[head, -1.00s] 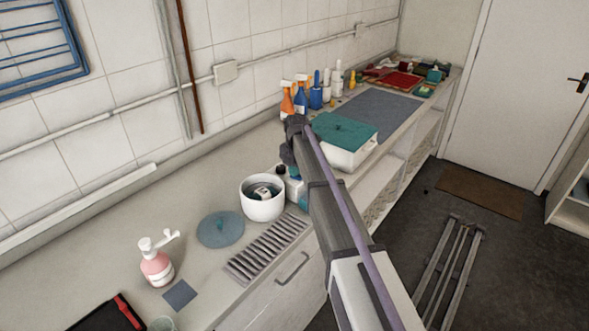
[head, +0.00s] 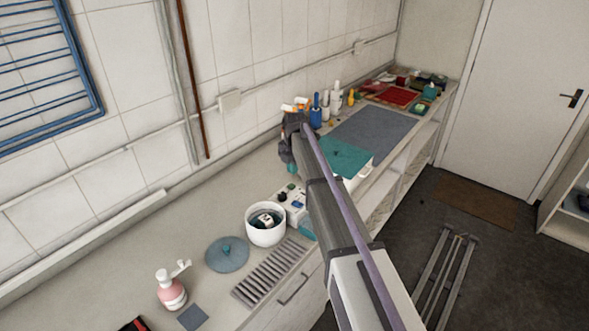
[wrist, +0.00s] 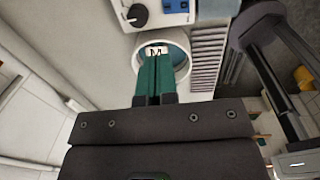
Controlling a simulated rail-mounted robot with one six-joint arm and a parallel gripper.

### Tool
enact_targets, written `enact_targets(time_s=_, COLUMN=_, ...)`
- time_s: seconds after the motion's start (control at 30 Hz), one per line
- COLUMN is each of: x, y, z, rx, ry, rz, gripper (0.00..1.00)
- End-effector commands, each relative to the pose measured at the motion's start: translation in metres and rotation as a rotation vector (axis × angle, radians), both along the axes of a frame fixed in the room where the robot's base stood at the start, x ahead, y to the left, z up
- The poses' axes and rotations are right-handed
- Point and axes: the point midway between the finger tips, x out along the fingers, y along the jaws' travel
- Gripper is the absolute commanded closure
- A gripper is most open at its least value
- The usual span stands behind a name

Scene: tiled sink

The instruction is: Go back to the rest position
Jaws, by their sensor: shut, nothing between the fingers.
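My gripper (head: 291,168) hangs above the counter at the end of my raised arm, beyond the white pot in the head view. In the wrist view its green fingers (wrist: 156,78) are together with nothing between them. They point toward the white pot (wrist: 178,48), which lies below and apart from them. The pot (head: 265,236) holds a small item marked with an M (wrist: 156,50).
A white device with a dark knob (head: 290,196) stands beside the pot. A blue-grey lid (head: 227,255), a slatted rack (head: 268,273) and a pink pump bottle (head: 171,294) are nearer. Spray bottles and a teal-topped white box (head: 357,172) stand beyond. The floor at right is partly clear.

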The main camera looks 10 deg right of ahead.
Motion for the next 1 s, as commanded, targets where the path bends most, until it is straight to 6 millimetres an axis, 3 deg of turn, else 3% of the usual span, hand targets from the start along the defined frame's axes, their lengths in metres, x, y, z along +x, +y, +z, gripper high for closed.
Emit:
enact_targets(time_s=0.2, x=0.001, y=0.000, z=0.001, rx=0.004, ry=0.002, rz=-0.077, gripper=1.00)
enact_targets(time_s=0.3, x=-0.004, y=0.000, z=0.001, rx=0.014, ry=0.013, rz=-0.331, gripper=1.00)
enact_targets(time_s=0.37, x=-0.023, y=0.000, z=0.001, rx=0.023, ry=0.023, rz=-0.570, gripper=1.00)
enact_targets(time_s=0.47, x=-0.083, y=-0.001, z=-0.008, rx=0.034, ry=0.042, rz=-1.047, gripper=1.00)
enact_targets(time_s=0.6, x=-0.185, y=-0.003, z=-0.034, rx=0.042, ry=0.056, rz=-1.689, gripper=1.00)
enact_targets(time_s=0.7, x=-0.266, y=-0.005, z=-0.059, rx=0.043, ry=0.058, rz=-2.078, gripper=1.00)
enact_targets(time_s=0.8, x=-0.327, y=-0.006, z=-0.079, rx=0.042, ry=0.055, rz=-2.272, gripper=1.00)
enact_targets(time_s=0.9, x=-0.363, y=-0.006, z=-0.095, rx=0.039, ry=0.054, rz=-2.285, gripper=1.00)
enact_targets(time_s=1.0, x=-0.365, y=-0.007, z=-0.104, rx=0.041, ry=0.054, rz=-2.283, gripper=1.00)
